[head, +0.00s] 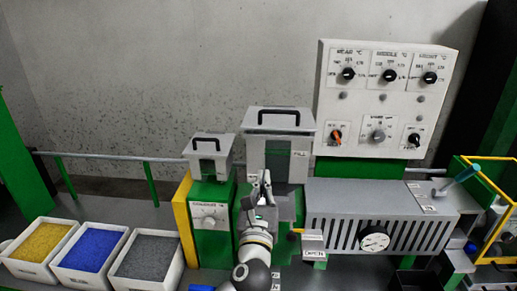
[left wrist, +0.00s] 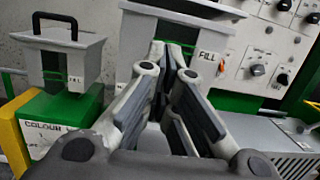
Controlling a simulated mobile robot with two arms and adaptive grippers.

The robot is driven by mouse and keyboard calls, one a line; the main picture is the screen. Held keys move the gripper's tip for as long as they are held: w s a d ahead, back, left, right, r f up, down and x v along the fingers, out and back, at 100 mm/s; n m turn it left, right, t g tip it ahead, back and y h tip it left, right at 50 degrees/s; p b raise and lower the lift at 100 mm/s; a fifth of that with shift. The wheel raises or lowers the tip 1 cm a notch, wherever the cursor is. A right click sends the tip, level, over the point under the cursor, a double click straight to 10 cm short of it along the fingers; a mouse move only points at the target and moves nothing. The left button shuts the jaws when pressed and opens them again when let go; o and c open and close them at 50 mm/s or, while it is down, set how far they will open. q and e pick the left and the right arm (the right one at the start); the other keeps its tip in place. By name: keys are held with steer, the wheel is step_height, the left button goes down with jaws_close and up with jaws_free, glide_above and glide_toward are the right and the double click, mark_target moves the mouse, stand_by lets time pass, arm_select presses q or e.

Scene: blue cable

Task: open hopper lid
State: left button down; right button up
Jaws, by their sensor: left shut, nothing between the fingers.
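The large grey hopper (head: 278,150) stands behind my left gripper, its lid (head: 278,121) lying closed on top with a black handle (head: 280,110). In the left wrist view the same lid (left wrist: 178,14) is at the top, above a FILL label. A smaller grey hopper (head: 207,162) stands to the left; its lid (head: 196,148) is also closed, with a black handle (left wrist: 55,22). My left gripper (head: 265,180) points up in front of the large hopper, below its lid; its fingers (left wrist: 168,55) are shut and empty. I cannot tell whether it touches the hopper. My right gripper is not in view.
White bins with yellow (head: 40,240), blue (head: 88,250) and grey (head: 147,257) granules stand at the left. A slotted grey barrel cover (head: 380,210) lies to the right, under a white control panel (head: 388,97). A yellow frame (head: 497,205) is at far right.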

arm_select(q)
steer(key=p, duration=0.2)
glide_toward(264, 137)
steer(key=w+f, duration=0.2)
steer(key=w, duration=0.3)
steer(key=shift+w+d+f, duration=0.15)
steer(key=shift+w+f, duration=0.1)
steer(key=shift+f, duration=0.15)
steer(key=shift+w+r+p, duration=0.25)
steer(key=shift+r+p, duration=0.2)
steer(key=shift+r, duration=0.15)
steer(key=shift+w+r+p, duration=0.25)
steer(key=shift+r+p, duration=0.15)
steer(key=shift+r, duration=0.15)
steer(key=shift+s+r+p, duration=0.15)
steer(key=shift+r+p, duration=0.3)
steer(key=shift+r, duration=0.4)
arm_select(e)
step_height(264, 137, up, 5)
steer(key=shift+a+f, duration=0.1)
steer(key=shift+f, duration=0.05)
arm_select(q)
steer(key=shift+f, duration=0.1)
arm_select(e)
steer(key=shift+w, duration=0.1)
arm_select(q)
steer(key=shift+w, duration=0.2)
